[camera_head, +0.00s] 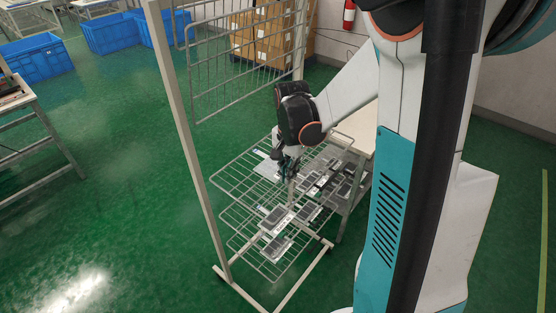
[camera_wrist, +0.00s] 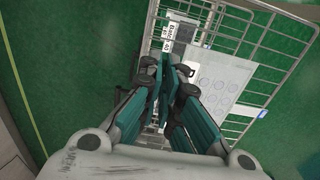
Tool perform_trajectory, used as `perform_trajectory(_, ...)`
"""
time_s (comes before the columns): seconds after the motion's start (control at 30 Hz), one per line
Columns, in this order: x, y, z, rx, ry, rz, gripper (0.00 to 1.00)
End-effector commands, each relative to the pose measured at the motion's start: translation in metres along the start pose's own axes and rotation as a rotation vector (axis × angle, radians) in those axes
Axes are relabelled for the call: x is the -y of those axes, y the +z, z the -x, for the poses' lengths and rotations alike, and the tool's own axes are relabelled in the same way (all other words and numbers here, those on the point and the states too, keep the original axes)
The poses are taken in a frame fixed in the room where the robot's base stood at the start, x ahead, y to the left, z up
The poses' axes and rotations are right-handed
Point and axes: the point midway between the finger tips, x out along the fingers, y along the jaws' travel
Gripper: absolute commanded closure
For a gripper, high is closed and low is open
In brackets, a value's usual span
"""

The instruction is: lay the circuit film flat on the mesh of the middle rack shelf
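The circuit film, a pale translucent sheet with rows of rounded outlines, shows in the wrist view (camera_wrist: 217,78) just right of my fingertips (camera_wrist: 175,73). It looks roughly parallel to the rack mesh (camera_wrist: 262,32); whether it rests on it is unclear. In the head view a pale sheet (camera_head: 267,170) shows left of my gripper (camera_head: 287,166), over the left part of the rack's mesh shelf (camera_head: 228,180). My fingers point down and their tips are close together. The film's edge beside them is partly hidden, so I cannot tell whether they pinch it.
Several dark-faced keypad pieces (camera_head: 275,248) lie on the stacked mesh shelves. A raised mesh panel (camera_head: 235,65) and rack post (camera_head: 188,140) stand at the left of the rack. A pale table (camera_head: 356,130) adjoins it at right. Green floor (camera_head: 110,180) is open at left.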

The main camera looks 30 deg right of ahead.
Motion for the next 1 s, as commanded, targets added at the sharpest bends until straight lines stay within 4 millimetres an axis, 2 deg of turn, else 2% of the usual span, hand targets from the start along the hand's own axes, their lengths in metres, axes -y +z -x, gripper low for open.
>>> perform_trajectory(0.6, 0.0, 0.004, -0.001, 0.0, -0.001, -0.002, 1.0)
perform_trajectory(1.0, 0.0, 0.004, -0.034, 0.0, -0.001, -0.002, 1.0)
